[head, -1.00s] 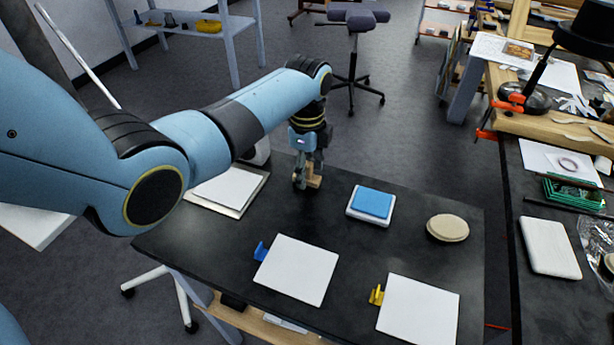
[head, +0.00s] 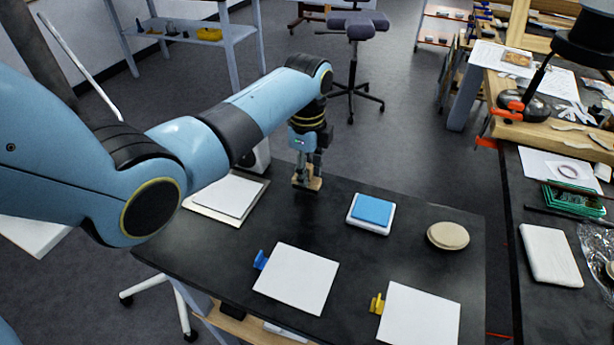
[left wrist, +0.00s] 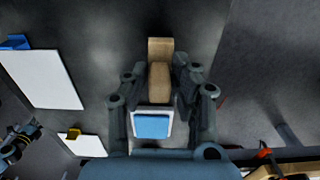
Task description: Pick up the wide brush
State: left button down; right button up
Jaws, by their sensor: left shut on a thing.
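The wide brush (head: 308,183) shows as a small tan wooden block at the far edge of the dark table, below my left gripper (head: 307,174). In the left wrist view the brush (left wrist: 160,78) lies lengthwise between the two fingers of my left gripper (left wrist: 160,88), which are shut on it. The fingers hide part of its sides. Whether it is clear of the table top or still touches it, I cannot tell.
A blue pad on a white block (head: 371,211) and a round beige pad (head: 448,236) lie to the right. White sheets (head: 296,278) with blue (head: 260,260) and yellow (head: 377,304) holders lie in front. A white board (head: 228,195) lies left. The table's middle is bare.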

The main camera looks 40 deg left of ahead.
aim_at(313, 181)
pick_arm(q)
jog(key=r, duration=0.1)
jog(key=d+r, duration=0.1)
jog(key=r, duration=0.1)
jog(key=shift+w+d, duration=0.15)
jog(key=shift+d, duration=0.05)
jog(key=w+d+r+b, duration=0.1)
jog(key=d+r+b, duration=0.1)
jog(key=d+r, duration=0.4)
jog(key=d, duration=0.4)
jog(key=shift+w+d, duration=0.15)
jog(key=c, duration=1.6)
grip_release()
jog(key=shift+r, duration=0.1)
grip_shut()
